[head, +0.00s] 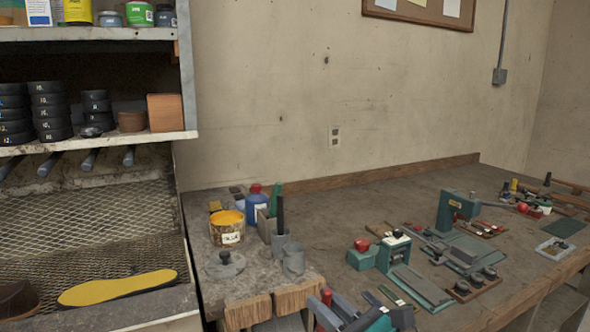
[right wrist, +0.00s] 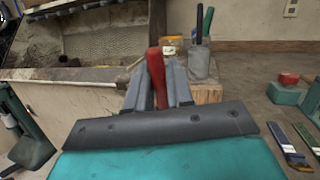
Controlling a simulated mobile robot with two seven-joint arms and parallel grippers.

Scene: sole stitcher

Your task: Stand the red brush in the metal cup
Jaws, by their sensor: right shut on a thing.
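The red brush (head: 326,298) is in my right gripper (head: 338,311) at the bottom edge of the head view. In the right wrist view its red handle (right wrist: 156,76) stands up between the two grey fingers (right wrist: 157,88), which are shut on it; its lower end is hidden. A grey metal cup (head: 280,246) with a dark-handled tool in it stands at the bench's left end, and a second grey cup-like vessel (head: 293,262) stands just in front. A grey cup with a dark handle also shows in the right wrist view (right wrist: 202,65). The brush is apart from both. My left gripper is out of view.
Close around the cups are a yellow-topped tin (head: 228,236), a blue bottle (head: 255,205), a grey lidded pot (head: 224,265) and wooden blocks (head: 297,293) at the front edge. A green press (head: 456,211) and tools stand to the right. A yellow sole (head: 118,288) lies left.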

